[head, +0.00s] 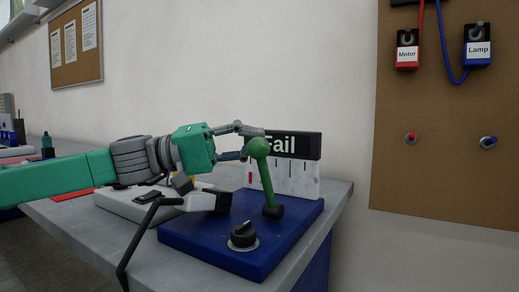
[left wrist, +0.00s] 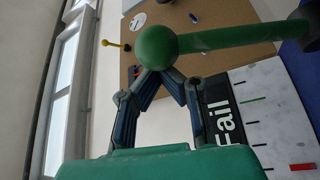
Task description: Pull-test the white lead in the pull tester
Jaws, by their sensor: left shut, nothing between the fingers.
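The pull tester has a blue base (head: 270,236), a black knob (head: 243,236) and a lever with a green ball (head: 258,148). The lever stands nearly upright, tilted slightly. Its black display (head: 308,146) reads "Fail", partly hidden in the head view, over a white scale (head: 304,184) with a red mark at its left. My left gripper (head: 246,142) is shut and empty, its fingertips at the green ball; contact cannot be told. The ball (left wrist: 168,46) hides part of the fingertips (left wrist: 155,70) in the left wrist view. A white piece with black ends (head: 195,202), perhaps the white lead, lies at the tester's left side.
A pale box (head: 118,206) sits left of the tester on the grey bench (head: 72,220). A brown board (head: 450,150) at right holds the Motor (head: 407,54) and Lamp (head: 477,48) plugs. The bench's right edge is close to the tester.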

